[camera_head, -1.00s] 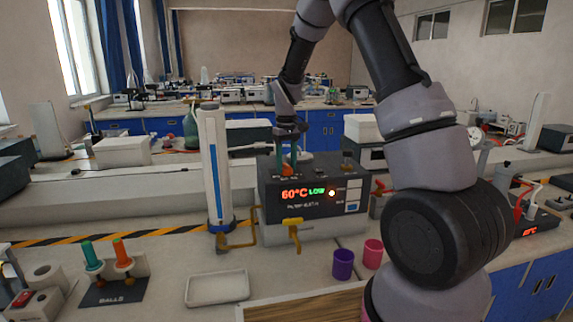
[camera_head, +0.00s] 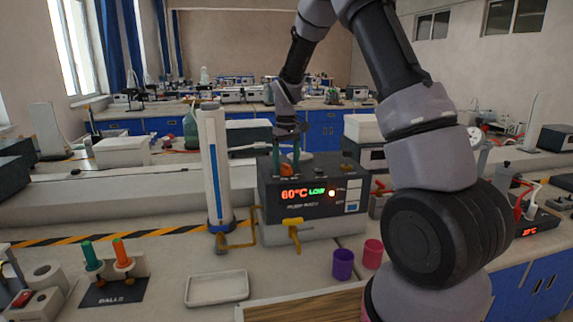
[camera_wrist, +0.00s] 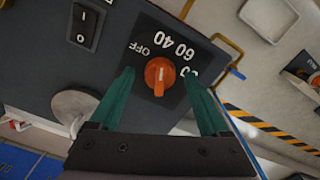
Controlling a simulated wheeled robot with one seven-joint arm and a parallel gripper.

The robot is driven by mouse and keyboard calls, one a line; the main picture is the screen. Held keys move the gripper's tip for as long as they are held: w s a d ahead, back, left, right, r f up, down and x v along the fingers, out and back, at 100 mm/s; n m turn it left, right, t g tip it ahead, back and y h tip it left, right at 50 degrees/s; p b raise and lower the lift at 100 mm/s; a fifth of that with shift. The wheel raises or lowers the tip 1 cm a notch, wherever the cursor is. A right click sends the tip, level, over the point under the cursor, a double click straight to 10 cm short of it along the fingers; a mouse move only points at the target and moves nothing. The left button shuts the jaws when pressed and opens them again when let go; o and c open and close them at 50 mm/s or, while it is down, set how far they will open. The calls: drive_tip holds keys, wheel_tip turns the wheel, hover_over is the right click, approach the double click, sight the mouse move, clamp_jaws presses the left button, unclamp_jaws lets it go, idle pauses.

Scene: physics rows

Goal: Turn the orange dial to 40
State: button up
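The orange dial (camera_wrist: 159,76) sits on a dark panel with OFF, 40, 60 and a partly covered mark around it. Its white line points roughly toward the 40 mark; I cannot tell exactly. My gripper (camera_wrist: 160,73) is open, with one green finger on each side of the dial and visible gaps between. In the head view my gripper (camera_head: 287,158) points down over the unit.
A black rocker switch (camera_wrist: 86,25) is near the dial. A white column (camera_head: 213,170) stands left of the unit and a yellow tap (camera_head: 293,223) is on its front. Purple (camera_head: 343,262) and pink (camera_head: 372,253) cups and a white tray (camera_head: 217,287) stand in front.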

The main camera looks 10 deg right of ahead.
sight(287, 165)
wheel_tip(287, 165, up, 11)
idle(0.5)
drive_tip(key=shift+f, duration=0.1)
drive_tip(key=s+d+r+m+t, duration=0.2)
drive_tip(key=s+r, duration=0.5)
drive_tip(key=r, duration=0.1)
drive_tip(key=s+d+r+m+t, duration=0.1)
drive_tip(key=s+m, duration=0.1)
drive_tip(key=s, duration=0.5)
drive_tip(key=s+d+r+m+t+y, duration=0.1)
drive_tip(key=s+r+m+t, duration=0.1)
drive_tip(key=s, duration=0.6)
drive_tip(key=s+d+r+m+t+y, duration=0.1)
drive_tip(key=s+d+r+m+t, duration=0.1)
drive_tip(key=s, duration=0.5)
drive_tip(key=shift+s+r+m, duration=0.25)
drive_tip(key=shift+s+m, duration=0.05)
drive_tip(key=shift+m, duration=0.1)
